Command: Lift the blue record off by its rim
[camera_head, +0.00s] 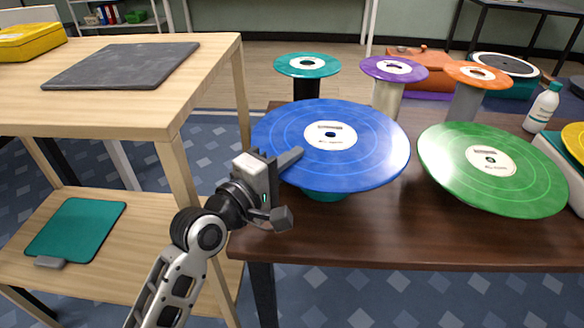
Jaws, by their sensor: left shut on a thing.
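The blue record (365,160), with a white label and a small centre hole, is at the left end of the dark table. My left gripper (287,180) is at its left front rim, shut on it, with one finger showing against the top face near the edge. The other finger is lower and nearer to me. A teal piece (325,194) shows under the record's front edge; whether the record touches it is hidden. My right gripper is not in view.
Behind stand small teal (288,64), purple (375,65) and orange (463,71) discs on posts. A white bottle (541,108) is at right. A wooden shelf unit (190,110) stands at left.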

